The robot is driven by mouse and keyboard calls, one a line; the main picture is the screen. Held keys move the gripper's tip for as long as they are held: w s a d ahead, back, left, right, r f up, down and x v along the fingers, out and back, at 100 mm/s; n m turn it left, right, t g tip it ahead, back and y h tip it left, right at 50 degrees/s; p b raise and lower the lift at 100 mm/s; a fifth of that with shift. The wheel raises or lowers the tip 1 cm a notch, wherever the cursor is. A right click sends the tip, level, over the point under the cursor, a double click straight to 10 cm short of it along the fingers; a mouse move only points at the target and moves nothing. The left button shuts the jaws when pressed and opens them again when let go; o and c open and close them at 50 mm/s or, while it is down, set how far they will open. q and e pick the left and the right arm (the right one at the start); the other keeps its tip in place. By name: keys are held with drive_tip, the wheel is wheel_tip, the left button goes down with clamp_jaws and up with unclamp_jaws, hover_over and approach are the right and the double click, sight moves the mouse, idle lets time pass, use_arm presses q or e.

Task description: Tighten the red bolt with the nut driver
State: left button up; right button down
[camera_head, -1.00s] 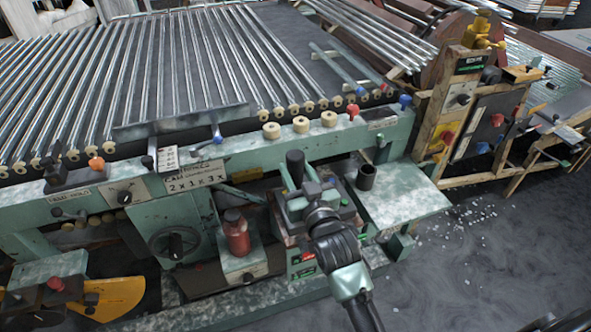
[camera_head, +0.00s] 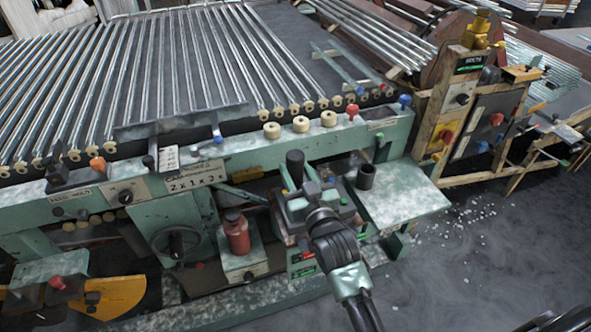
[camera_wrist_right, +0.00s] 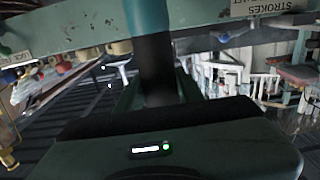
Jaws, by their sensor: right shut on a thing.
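My right gripper (camera_head: 310,195) is in the middle of the head view, over the green machine's front. In the right wrist view, the gripper (camera_wrist_right: 155,98) is shut around an upright cylinder, black below and teal above, which looks like the nut driver (camera_wrist_right: 152,62). Its tip is out of view. A black upright handle (camera_head: 295,163) shows just beyond the gripper in the head view; I cannot tell whether it belongs to that tool. A red knob-like bolt head (camera_head: 352,110) stands on the green beam, beyond and right of the gripper.
The green beam (camera_head: 240,147) carries several cream knobs and a blue knob (camera_head: 404,101). A black cup (camera_head: 366,177) stands on a side shelf (camera_head: 405,200). A red bottle (camera_head: 237,235) is left of my arm. Open floor (camera_head: 480,270) lies to the right.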

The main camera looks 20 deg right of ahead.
sight(295, 155)
drive_tip(key=shift+r, duration=0.2)
drive_tip(key=shift+f+b, duration=0.3)
drive_tip(key=shift+f, duration=0.7)
idle(1.4)
drive_tip(key=shift+s+f, duration=0.1)
drive_tip(key=shift+f, duration=0.35)
idle(1.0)
wheel_tip(295, 155, up, 2)
drive_tip(key=p, duration=0.2)
drive_tip(key=shift+r+p, duration=0.2)
drive_tip(key=shift+p, duration=0.2)
wheel_tip(295, 155, up, 2)
drive_tip(key=shift+r+p, duration=0.1)
drive_tip(key=shift+p, duration=0.8)
wheel_tip(295, 155, up, 4)
drive_tip(key=p, duration=0.3)
drive_tip(key=shift+f+p, duration=0.2)
drive_tip(key=shift+p, duration=0.1)
